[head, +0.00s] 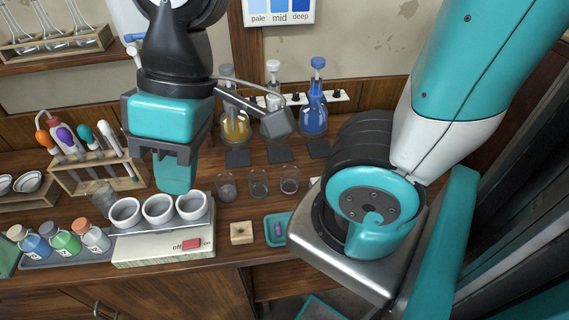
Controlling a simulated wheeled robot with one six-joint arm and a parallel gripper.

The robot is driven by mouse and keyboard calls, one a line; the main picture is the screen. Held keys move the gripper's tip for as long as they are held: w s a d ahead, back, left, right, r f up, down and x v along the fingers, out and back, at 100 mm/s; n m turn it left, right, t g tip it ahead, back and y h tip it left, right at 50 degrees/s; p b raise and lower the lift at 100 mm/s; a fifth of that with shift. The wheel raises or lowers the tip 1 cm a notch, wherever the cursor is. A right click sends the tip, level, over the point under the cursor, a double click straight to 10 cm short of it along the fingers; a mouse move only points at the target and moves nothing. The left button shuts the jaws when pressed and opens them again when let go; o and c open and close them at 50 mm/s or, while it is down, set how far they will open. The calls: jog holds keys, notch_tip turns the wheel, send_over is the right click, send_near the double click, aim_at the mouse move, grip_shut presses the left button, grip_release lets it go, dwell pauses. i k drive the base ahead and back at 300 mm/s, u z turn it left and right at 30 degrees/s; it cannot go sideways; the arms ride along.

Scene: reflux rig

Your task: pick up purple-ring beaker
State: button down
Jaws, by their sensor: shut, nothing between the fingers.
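Three small clear beakers stand in a row on the wooden bench in the head view: a left one (227,188), a middle one (258,184) and a right one (290,180). Another clear glass vessel (101,194) stands further left, by the test-tube rack. My gripper (175,186) points down, shut and empty, above the white crucibles and left of the three beakers. It is apart from the beakers.
Three white crucibles (158,209) sit on a heater with a red switch (192,244). Flasks with yellow (236,128) and blue (314,118) liquid stand behind. A teal tray (270,241) holds a purple item. A wooden block (242,233) and capped bottles (64,240) stand near the front.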

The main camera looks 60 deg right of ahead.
aim_at(225, 183)
jog(key=z, duration=2.8)
jog(key=k, duration=1.7)
jog(key=u, duration=1.3)
jog(key=i, duration=1)
